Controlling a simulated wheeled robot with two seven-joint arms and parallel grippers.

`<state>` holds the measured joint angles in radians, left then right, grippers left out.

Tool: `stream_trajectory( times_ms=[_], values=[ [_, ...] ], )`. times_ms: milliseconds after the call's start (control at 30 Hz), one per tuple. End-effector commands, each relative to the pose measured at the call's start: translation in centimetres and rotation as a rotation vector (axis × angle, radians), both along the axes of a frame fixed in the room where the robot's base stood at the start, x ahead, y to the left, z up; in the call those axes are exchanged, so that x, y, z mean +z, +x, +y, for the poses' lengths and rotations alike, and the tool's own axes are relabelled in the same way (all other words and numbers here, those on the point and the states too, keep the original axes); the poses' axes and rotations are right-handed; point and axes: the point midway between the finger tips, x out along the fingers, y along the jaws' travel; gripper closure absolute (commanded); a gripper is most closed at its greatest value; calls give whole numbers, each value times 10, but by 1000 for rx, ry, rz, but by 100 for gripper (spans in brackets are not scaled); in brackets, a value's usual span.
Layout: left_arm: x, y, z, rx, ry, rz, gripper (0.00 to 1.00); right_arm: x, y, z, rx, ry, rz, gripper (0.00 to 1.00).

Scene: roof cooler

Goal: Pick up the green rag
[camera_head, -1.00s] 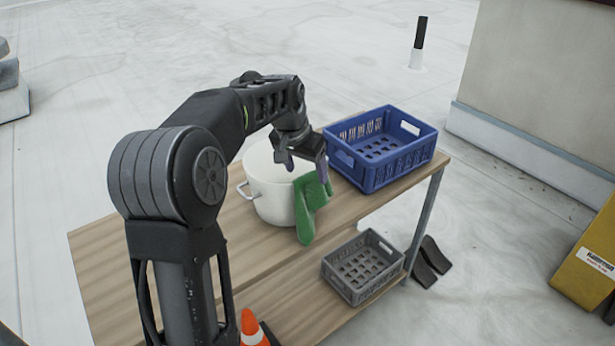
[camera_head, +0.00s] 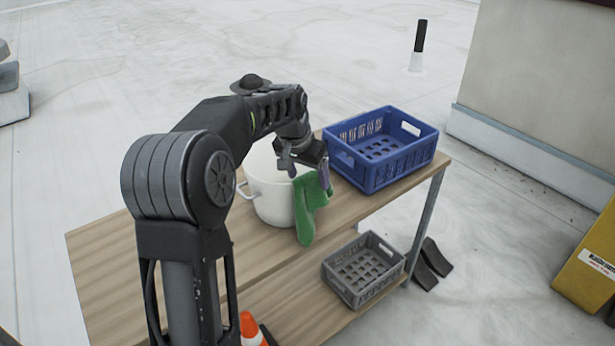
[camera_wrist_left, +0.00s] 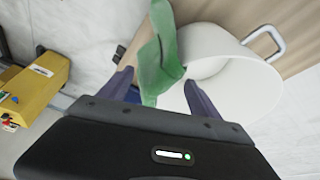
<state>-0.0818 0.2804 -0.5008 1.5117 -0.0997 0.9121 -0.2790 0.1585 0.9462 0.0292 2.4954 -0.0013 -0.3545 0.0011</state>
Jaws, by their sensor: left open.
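The green rag (camera_head: 309,207) hangs over the rim of a white pot (camera_head: 271,196), its lower end down the pot's outer side. The pot stands on the wooden table and shows one handle at its left. My left gripper (camera_head: 308,172) is over the rim at the rag's top. In the left wrist view its jaws (camera_wrist_left: 160,88) are open, and the rag (camera_wrist_left: 157,66) lies between and beyond the two fingers. Whether a finger touches the rag I cannot tell. The white pot (camera_wrist_left: 232,70) is at the right there. My right gripper is not in view.
A blue crate (camera_head: 398,163) stands on the table just right of the pot. A grey crate (camera_head: 364,282) is on the lower shelf. An orange cone (camera_head: 250,328) is at the bottom. A yellow box (camera_head: 590,262) is at the right. The tabletop left of the pot is bare.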

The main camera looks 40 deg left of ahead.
Motion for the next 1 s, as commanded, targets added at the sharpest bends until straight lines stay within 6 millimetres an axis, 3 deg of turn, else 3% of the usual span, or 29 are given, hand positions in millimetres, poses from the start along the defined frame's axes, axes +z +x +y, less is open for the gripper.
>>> stream_trajectory(
  times_ms=[1000],
  values=[
    [0,0,0,0,0,0,65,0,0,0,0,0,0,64]
  ],
)
